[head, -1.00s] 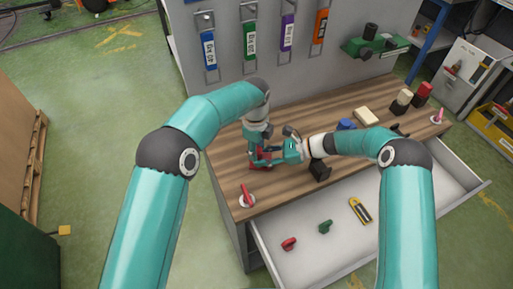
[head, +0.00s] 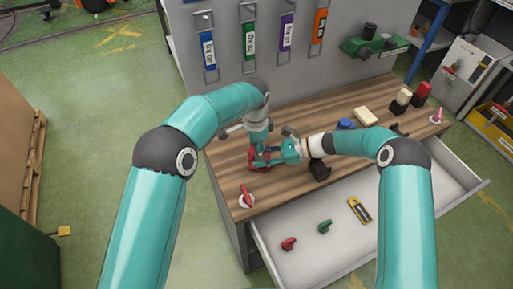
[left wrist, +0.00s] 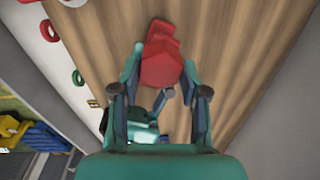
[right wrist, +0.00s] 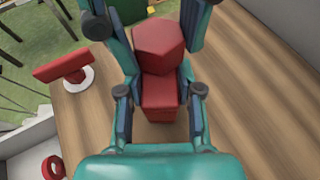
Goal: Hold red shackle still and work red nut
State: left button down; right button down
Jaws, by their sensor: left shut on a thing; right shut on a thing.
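The red nut (right wrist: 158,45) is a six-sided block and sits on the red shackle (right wrist: 160,95), whose blocky red body shows below it. In the head view, the red shackle (head: 258,162) is at the bench's left part, partly hidden by both grippers. My left gripper (head: 258,147) comes down from above and is shut on the nut; the left wrist view shows the nut (left wrist: 160,66) between its fingers. My right gripper (head: 280,154) comes in from the right and is shut on the shackle, with a finger on each side in the right wrist view.
A red lever on a white disc (head: 246,198) stands near the bench's front left corner. A black block (head: 319,170) is beside my right wrist. The open drawer (head: 375,245) in front holds several small things. A panel with coloured tags (head: 250,42) rises behind.

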pick_arm(q)
jog(key=shift+s+d+f+n, duration=0.1)
jog(key=shift+s+f+n, duration=0.05)
jog(key=shift+n, duration=0.55)
jog(key=shift+s+d+f+n, duration=0.1)
jog(key=shift+s+f+n, duration=0.05)
jog(key=shift+n, duration=1.65)
jog(key=n, duration=0.3)
jog(key=shift+n, duration=0.3)
jog(key=c, duration=0.5)
grip_release()
jog(key=shift+a, duration=0.1)
jog(key=shift+w+a+r, duration=0.1)
jog(key=shift+w+r, duration=0.1)
jog(key=shift+r, duration=0.1)
